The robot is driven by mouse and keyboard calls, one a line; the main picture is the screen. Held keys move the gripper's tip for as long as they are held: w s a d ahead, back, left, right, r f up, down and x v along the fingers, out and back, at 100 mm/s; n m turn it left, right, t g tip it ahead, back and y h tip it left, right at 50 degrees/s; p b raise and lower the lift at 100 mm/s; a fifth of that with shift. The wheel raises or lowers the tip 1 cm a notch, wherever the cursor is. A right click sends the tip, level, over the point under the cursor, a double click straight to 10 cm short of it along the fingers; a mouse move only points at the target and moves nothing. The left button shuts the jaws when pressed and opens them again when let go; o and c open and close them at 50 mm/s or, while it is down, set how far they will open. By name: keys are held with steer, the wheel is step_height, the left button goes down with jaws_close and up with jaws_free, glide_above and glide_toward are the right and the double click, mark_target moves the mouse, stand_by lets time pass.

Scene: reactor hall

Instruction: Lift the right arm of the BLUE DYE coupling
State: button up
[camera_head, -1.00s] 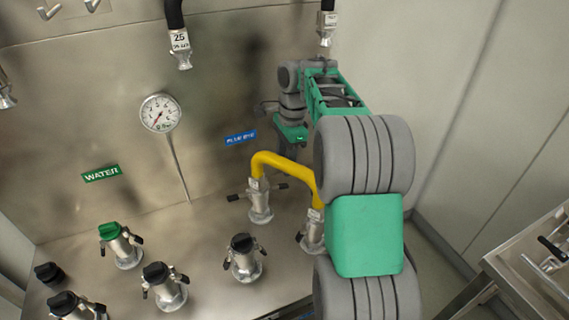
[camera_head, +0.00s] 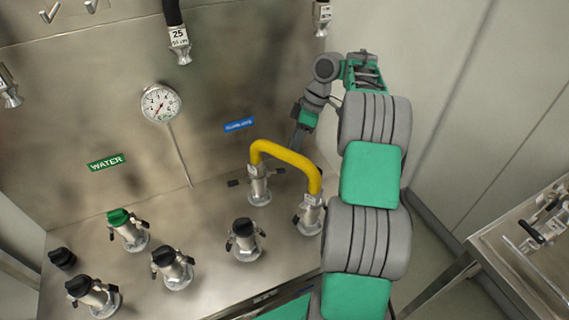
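The blue label (camera_head: 240,125), too blurred to read fully, is on the steel back panel. Below it stands a silver coupling (camera_head: 259,188) at the left end of a yellow U-shaped pipe (camera_head: 286,155). One dark arm of this coupling sticks out left; its dark right arm (camera_head: 279,171) sticks out under the yellow pipe. A second coupling (camera_head: 309,214) holds the pipe's right end. My gripper (camera_head: 297,138) points down behind the yellow pipe, above and right of the right arm. It looks apart from it. Its fingertips are partly hidden by the pipe, so their opening is unclear.
Several black- or green-capped couplings, such as the green one (camera_head: 127,228), stand in front and left. A gauge (camera_head: 160,104) and a green WATER label (camera_head: 106,162) are on the panel. Hoses hang above. A steel cart (camera_head: 530,270) stands at right.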

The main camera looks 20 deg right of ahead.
mark_target(281, 170)
steer(key=a+f+n+b, duration=0.1)
steer(key=f+n, duration=0.1)
steer(key=a+f+n+b, duration=0.1)
steer(key=f+n+b, duration=0.1)
steer(key=a+f+n+b, duration=0.1)
steer(key=f+n, duration=0.1)
steer(key=f, duration=0.1)
steer(key=shift+a+f, duration=0.1)
steer(key=shift+c, duration=0.3)
jaws_close()
stand_by(0.3)
